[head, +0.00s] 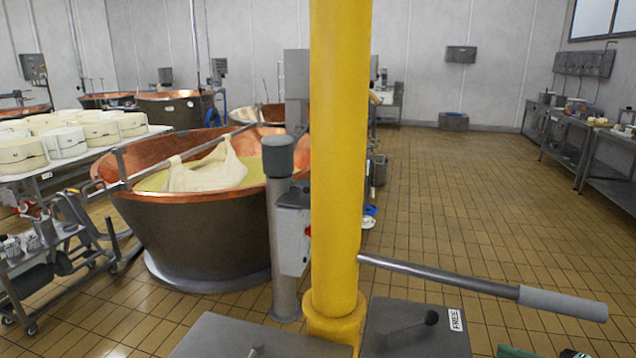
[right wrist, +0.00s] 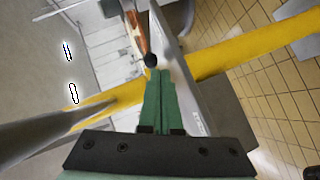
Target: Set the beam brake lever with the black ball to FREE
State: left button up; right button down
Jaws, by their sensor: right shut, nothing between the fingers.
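The brake lever is a short dark rod with a black ball (head: 431,317). It lies over the right grey box beside the yellow post, with its ball end toward the right. A white FREE label (head: 456,320) is on that box's right edge, just right of the ball. My right gripper (head: 510,352) shows only as green finger parts at the bottom edge, to the right of the label. In the right wrist view its green fingers (right wrist: 158,76) are together and empty. The black ball (right wrist: 151,60) appears just beyond their tips; contact is unclear. My left gripper is not in view.
The yellow post (head: 338,150) stands in the middle. A long bar with a grey handle (head: 563,303) sticks out right above the box. A second lever with a pale knob (head: 255,351) is on the left box. A copper vat (head: 200,225) stands behind.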

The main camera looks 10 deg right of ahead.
jog(key=s+a+f+m+g+h, duration=0.1)
jog(key=s+a+f+m, duration=0.25)
jog(key=a+f, duration=0.35)
jog(key=s+a+f+m, duration=0.3)
jog(key=s+a+f, duration=0.2)
jog(key=f, duration=0.4)
jog(key=s+a+f+m+g+h, duration=0.1)
jog(key=s+a+f+m, duration=0.2)
jog(key=a, duration=0.4)
jog(key=s+a+f+m+g+h, duration=0.1)
jog(key=s+a+f+m+h, duration=0.1)
jog(key=s+a+f+m, duration=0.2)
jog(key=shift+s+a+m+g, duration=0.4)
jog(key=shift+a+m, duration=1.35)
jog(key=shift+a, duration=0.4)
